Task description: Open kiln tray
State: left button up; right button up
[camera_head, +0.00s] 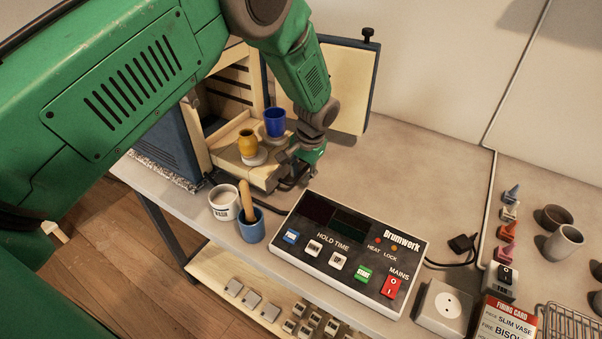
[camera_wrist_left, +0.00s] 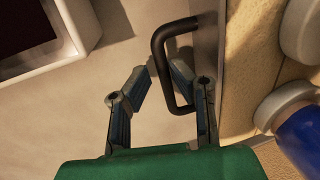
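The blue-sided kiln (camera_head: 172,138) stands at the left of the bench with its door (camera_head: 352,85) swung open. Its cream tray (camera_head: 227,155) sticks out of the opening and bears a yellow vase (camera_head: 248,141) and a blue cup (camera_head: 274,122) on pale round supports. My left gripper (camera_head: 287,172) is at the tray's front, partly hidden by its own wrist. In the wrist view, the fingers of the left gripper (camera_wrist_left: 165,70) close in on both sides of the black handle (camera_wrist_left: 158,45). The blue cup (camera_wrist_left: 306,138) also shows there. My right gripper is not in view.
A white pot (camera_head: 224,207) and a blue pot (camera_head: 250,230) with a wooden tool stand near the bench's front edge. The control box (camera_head: 345,255) lies just right of the tray. Cones, cups, a socket and a firing card (camera_head: 507,322) are at the right.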

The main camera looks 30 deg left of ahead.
pick_arm(q)
jog(key=shift+a, duration=0.15)
jog(key=shift+r, duration=0.1)
jog(key=shift+w+r, duration=0.1)
jog(key=shift+r, duration=0.2)
notch_tip(320, 180, up, 11)
jog(key=d, duration=0.2)
jog(key=shift+d, duration=0.15)
jog(key=shift+f, duration=0.1)
